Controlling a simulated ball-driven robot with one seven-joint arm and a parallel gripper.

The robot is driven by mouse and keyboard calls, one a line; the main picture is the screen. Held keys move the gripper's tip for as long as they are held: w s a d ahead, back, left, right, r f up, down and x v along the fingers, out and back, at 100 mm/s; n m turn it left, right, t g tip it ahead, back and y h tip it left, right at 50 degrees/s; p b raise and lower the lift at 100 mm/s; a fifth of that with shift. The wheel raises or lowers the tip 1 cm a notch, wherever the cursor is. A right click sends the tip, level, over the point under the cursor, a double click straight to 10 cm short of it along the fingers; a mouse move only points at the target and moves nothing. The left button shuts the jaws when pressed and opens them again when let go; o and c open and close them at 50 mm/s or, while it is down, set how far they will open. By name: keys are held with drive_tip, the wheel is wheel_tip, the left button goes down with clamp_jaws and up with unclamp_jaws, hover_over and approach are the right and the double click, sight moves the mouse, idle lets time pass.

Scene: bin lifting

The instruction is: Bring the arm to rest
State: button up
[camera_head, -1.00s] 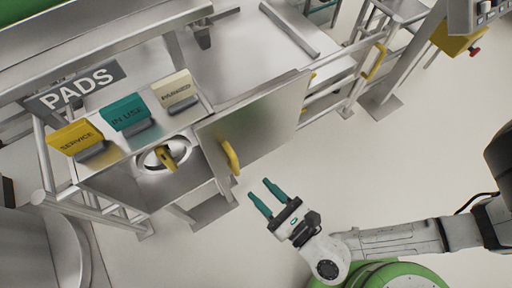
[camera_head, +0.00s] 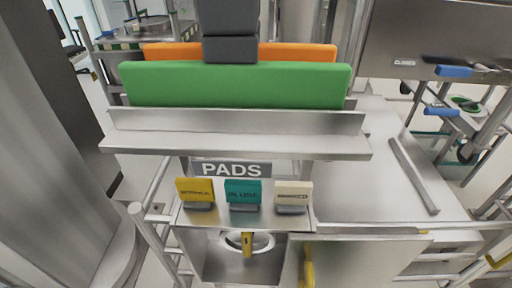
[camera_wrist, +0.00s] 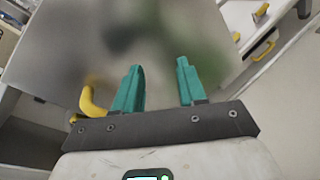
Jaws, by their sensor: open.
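My gripper (camera_wrist: 158,90) shows in the wrist view with its two teal fingers apart and nothing between them. Behind the fingers is a blurred grey metal panel (camera_wrist: 80,40) with a yellow handle (camera_wrist: 90,102) to the left of the left finger.
A "PADS" sign (camera_head: 231,169) hangs above yellow, teal and cream tags (camera_head: 243,193). Green (camera_head: 235,85) and orange pads stand on a metal shelf (camera_head: 235,145). A steel bench (camera_head: 390,190) with a loose bar lies right. A large steel column (camera_head: 50,150) is at left.

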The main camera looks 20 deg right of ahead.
drive_tip(key=s+d+f+m+g, duration=0.35)
drive_tip(key=d+m+g, duration=0.45)
drive_tip(key=m, duration=0.6)
drive_tip(key=a+f+m+g+y, duration=0.2)
drive_tip(key=a+m+g+y, duration=0.2)
drive_tip(key=a+m+y, duration=0.3)
drive_tip(key=m+y, duration=0.1)
drive_tip(key=y, duration=0.1)
drive_tip(key=shift+s+a+m+y, duration=0.25)
drive_tip(key=shift+s+m+y, duration=0.05)
drive_tip(key=shift+s+m, duration=0.1)
